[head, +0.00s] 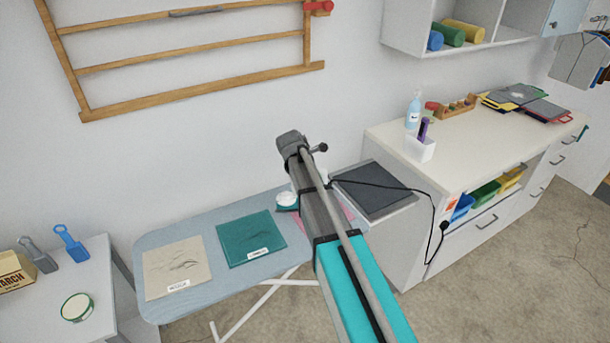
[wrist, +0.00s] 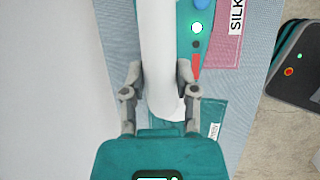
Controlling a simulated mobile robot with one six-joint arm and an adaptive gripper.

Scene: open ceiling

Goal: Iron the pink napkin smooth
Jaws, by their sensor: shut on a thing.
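The pink napkin (wrist: 232,40) lies on the pale blue ironing board (wrist: 236,110), with a white SILK label on it. In the head view my arm hides most of it, leaving a pink strip (head: 345,214). In the wrist view my gripper (wrist: 161,95) is shut on the white handle of the iron (wrist: 158,45). The iron's teal body shows a green light and a red mark, and its right edge overlaps the napkin in this view. Whether its sole touches the cloth is hidden. The iron shows partly left of my arm (head: 287,198).
A teal napkin (head: 250,238) and a creased beige napkin (head: 178,266) lie farther left on the board. A dark pad (head: 376,189) sits right of the board, with a black cable across it. A white cabinet (head: 470,125) stands right; a side table (head: 80,280) stands left.

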